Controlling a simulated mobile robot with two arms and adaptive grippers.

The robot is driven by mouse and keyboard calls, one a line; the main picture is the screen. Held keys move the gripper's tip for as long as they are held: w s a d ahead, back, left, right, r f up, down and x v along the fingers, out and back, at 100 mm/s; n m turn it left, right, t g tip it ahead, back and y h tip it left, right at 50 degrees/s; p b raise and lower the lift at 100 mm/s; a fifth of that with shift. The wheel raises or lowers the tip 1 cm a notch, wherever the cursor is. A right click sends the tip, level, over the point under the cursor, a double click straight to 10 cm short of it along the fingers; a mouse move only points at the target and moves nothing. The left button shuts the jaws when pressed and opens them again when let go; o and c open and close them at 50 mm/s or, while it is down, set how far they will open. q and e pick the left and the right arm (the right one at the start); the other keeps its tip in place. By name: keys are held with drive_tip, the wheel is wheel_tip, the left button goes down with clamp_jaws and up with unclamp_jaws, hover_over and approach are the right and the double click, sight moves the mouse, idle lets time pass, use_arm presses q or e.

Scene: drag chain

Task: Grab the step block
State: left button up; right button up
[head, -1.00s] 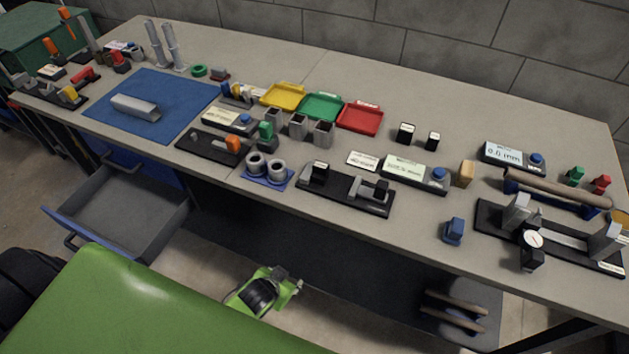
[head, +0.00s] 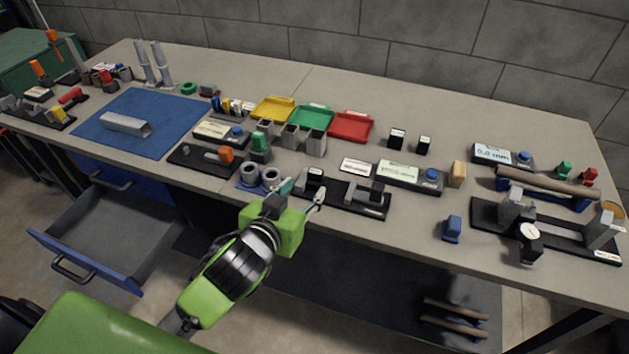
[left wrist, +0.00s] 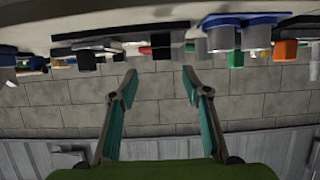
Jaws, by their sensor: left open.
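I cannot tell for sure which piece is the step block. A long grey metal block (head: 126,124) lies on the blue mat (head: 105,138) at the left of the bench. A black fixture (head: 340,207) with grey and black stepped pieces (head: 364,194) lies along the front edge. My left gripper (head: 303,190) is open and empty at the bench's front edge, by the left end of this fixture. In the left wrist view its two teal fingers (left wrist: 160,74) stand apart with nothing between them. My right gripper is not in view.
Two grey rings (head: 270,177) on a blue plate sit just left of my left gripper. Yellow, green and red trays (head: 351,126) stand behind. A blue piece (head: 452,228) and a dial gauge fixture (head: 530,233) are at the right. A drawer (head: 105,235) stands open below.

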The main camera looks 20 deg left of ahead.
sight(315, 172)
use_arm(q)
drive_tip(key=x, duration=0.3)
drive_tip(key=shift+w+f, duration=0.1)
drive_tip(key=shift+w, duration=0.25)
drive_tip(key=p+x, duration=0.1)
drive_tip(key=x, duration=0.3)
drive_tip(key=shift+w+a, duration=0.15)
drive_tip(key=shift+w, duration=0.15)
drive_tip(key=shift+w+f, duration=0.15)
drive_tip(key=shift+w, duration=0.25)
clamp_jaws()
